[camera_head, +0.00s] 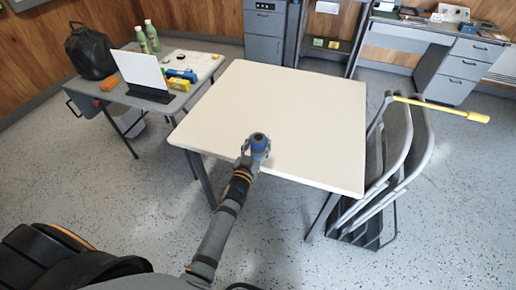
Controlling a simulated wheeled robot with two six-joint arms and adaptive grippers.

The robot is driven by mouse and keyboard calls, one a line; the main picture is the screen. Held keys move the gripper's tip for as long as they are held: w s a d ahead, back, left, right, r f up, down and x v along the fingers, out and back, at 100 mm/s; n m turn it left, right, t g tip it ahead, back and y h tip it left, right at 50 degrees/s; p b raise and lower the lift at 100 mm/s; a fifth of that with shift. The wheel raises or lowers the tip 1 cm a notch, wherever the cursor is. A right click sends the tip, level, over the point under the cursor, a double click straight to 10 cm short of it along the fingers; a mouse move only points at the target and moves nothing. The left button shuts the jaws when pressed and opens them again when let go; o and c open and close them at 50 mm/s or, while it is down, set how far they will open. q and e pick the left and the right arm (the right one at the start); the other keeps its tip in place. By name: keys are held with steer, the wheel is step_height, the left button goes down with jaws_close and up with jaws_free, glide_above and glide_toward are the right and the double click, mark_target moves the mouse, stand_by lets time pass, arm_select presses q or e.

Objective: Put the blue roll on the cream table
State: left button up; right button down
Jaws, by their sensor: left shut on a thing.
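The cream table (300,105) stands in the middle of the view, its top bare apart from what my arm covers. My left gripper (256,152) reaches up from the bottom and is shut on the blue roll (260,142). The roll shows over the table's near edge, with its lower part hidden by the gripper fingers. I cannot tell whether the roll touches the tabletop. My right gripper is not in view.
A grey side table (118,98) at the left holds a black backpack (90,52), a white screen (140,70), green bottles (151,36) and small items. Folded grey chairs (395,150) stand against the cream table's right side, with a yellow-ended pole (440,108) across them.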

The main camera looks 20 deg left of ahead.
arm_select(q)
steer(key=o, duration=1.2)
steer(key=shift+f, duration=0.1)
steer(key=shift+o, duration=0.2)
steer(key=shift+r, duration=0.25)
steer(key=s+p, duration=0.1)
steer(key=s, duration=1.1)
steer(key=shift+a, duration=0.2)
